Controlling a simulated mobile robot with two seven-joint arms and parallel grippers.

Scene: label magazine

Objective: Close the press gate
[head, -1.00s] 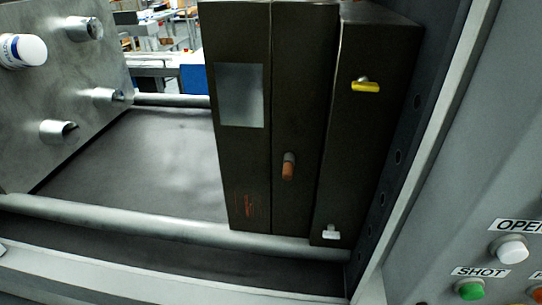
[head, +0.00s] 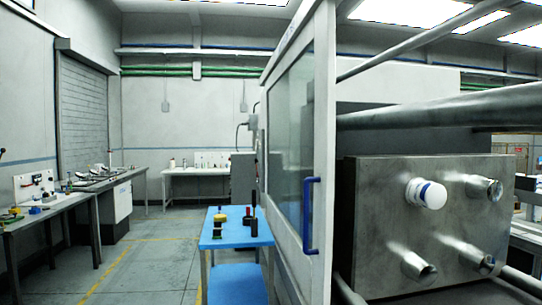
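The press gate (head: 296,140) is a pale-framed panel with a large window, seen at a steep angle in the middle of the head view. A blue upright handle (head: 311,215) is fixed near its right edge. Neither of my grippers shows in the head view.
A blue-topped table (head: 222,236) with small tools stands left of the gate. Workbenches (head: 48,212) line the left wall, with another bench at the back (head: 196,171). Thick bars (head: 450,107) cross above the platen block. The floor (head: 150,262) at left is clear.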

